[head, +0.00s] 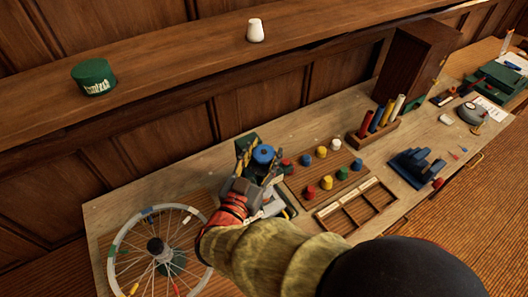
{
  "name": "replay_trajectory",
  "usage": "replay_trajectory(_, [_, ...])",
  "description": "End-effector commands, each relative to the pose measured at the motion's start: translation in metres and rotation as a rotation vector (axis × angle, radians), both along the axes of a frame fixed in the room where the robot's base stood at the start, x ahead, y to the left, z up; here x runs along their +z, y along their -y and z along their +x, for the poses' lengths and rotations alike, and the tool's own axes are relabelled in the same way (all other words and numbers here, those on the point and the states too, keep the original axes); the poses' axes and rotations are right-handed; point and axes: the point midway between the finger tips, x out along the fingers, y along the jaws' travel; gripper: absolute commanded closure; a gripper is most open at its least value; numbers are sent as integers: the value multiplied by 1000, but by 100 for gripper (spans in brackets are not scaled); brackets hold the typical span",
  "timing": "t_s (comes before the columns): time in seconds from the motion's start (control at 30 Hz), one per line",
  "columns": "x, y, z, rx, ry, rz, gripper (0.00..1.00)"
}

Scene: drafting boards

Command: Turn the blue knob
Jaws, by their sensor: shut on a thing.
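My gripper (258,164), in the middle of the head view, is shut on a blue knob (263,153). The knob's round top shows between the fingers. A dark green part (246,142) shows just behind the fingers. My gripper and arm hide most of what lies under the knob, so I cannot tell what it is mounted on.
To the right, a wooden board (300,184) carries several coloured pegs, with an empty divided tray (355,209) in front. A spoked wheel (158,249) lies at the left. A rack of coloured tubes (372,131) and a brown cabinet (415,62) stand behind.

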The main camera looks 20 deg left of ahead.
Motion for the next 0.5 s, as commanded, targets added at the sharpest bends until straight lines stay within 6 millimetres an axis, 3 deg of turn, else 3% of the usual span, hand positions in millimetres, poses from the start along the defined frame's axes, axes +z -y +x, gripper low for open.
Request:
replay_trajectory(0.1, [4,-1,1,1,6,6,80])
replay_trajectory(0.13, [4,-1,1,1,6,6,53])
replay_trajectory(0.5, [2,0,0,1,3,2,35])
